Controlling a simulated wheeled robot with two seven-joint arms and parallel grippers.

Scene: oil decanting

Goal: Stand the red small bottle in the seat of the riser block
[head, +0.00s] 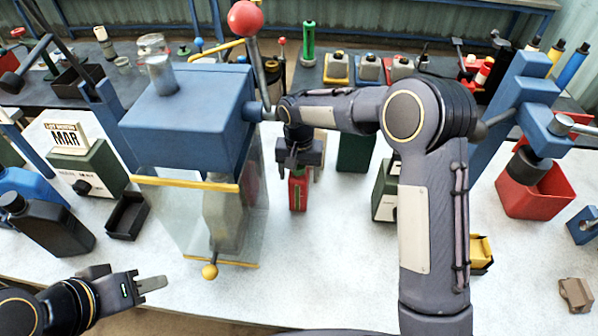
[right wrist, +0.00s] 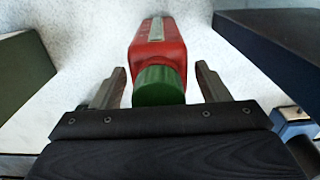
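The red small bottle (head: 298,190) stands upright on the pale worktop, just right of the blue machine. In the right wrist view the red bottle (right wrist: 158,50) and its green cap (right wrist: 158,86) lie between the fingers of my right gripper (right wrist: 160,88), with gaps on both sides. My right gripper (head: 299,164) is open, pointing down over the bottle's top. My left gripper (head: 150,285) is low at the left front, away from the bottle; its finger gap does not show clearly. I cannot pick out the riser block or its seat with certainty.
The blue machine (head: 190,112) with a clear guard (head: 170,215) stands close left of the bottle. A dark green block (head: 357,152) is behind to its right. A red bin (head: 535,190) stands at the right. The worktop in front of the bottle is clear.

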